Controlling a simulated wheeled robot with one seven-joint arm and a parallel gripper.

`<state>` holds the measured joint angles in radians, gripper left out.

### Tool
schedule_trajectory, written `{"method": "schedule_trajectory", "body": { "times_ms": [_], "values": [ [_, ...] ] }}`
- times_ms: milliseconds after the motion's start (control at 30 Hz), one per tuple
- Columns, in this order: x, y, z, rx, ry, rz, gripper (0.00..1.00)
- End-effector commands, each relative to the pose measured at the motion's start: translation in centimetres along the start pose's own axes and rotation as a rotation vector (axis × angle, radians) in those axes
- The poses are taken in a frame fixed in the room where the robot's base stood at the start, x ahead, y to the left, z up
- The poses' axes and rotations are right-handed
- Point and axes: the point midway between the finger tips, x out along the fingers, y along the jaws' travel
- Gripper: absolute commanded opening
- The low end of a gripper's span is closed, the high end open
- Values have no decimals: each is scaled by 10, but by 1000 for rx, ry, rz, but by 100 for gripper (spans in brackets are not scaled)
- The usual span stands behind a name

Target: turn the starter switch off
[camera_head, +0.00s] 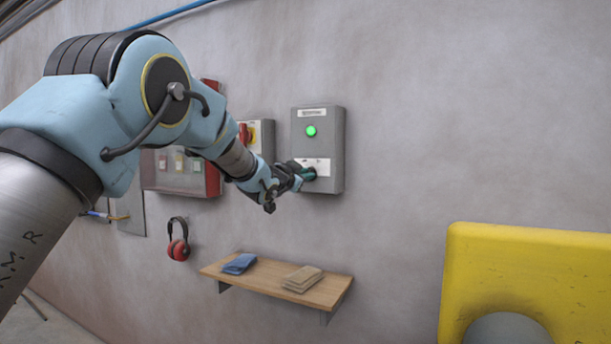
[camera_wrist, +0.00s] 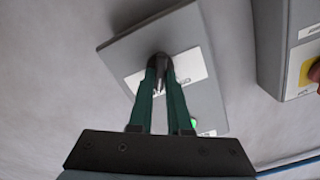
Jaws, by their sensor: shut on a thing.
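The starter box (camera_head: 330,150) is a grey wall box with a green lamp (camera_head: 311,130) lit and a white label plate low on its front. It also shows tilted in the wrist view (camera_wrist: 205,60), with the green lamp (camera_wrist: 193,122) partly behind a finger. My gripper (camera_head: 309,173) is at the lower plate. In the wrist view my gripper (camera_wrist: 158,70) has its green fingers shut on the dark switch knob (camera_wrist: 158,59). The fingers hide much of the knob and some of the plate's lettering, so I cannot read its position.
A grey box with a red and yellow switch (camera_head: 248,134) is close on the left. A wooden shelf (camera_head: 325,290) with folded cloths is below. Red ear defenders (camera_head: 178,245) hang on the wall. A yellow panel (camera_head: 530,260) stands at the lower right. The wall right of the starter box is clear.

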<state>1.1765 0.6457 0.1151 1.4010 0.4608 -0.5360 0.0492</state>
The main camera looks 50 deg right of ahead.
Motion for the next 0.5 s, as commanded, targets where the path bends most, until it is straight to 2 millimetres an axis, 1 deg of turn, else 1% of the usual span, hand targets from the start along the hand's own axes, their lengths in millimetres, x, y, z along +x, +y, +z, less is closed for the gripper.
{"method": "schedule_trajectory", "body": {
  "times_ms": [267,500],
  "values": [
    [0,0,0,-17,0,1,0],
    [0,-1,1,-120,-1,0,0]
  ]
}}
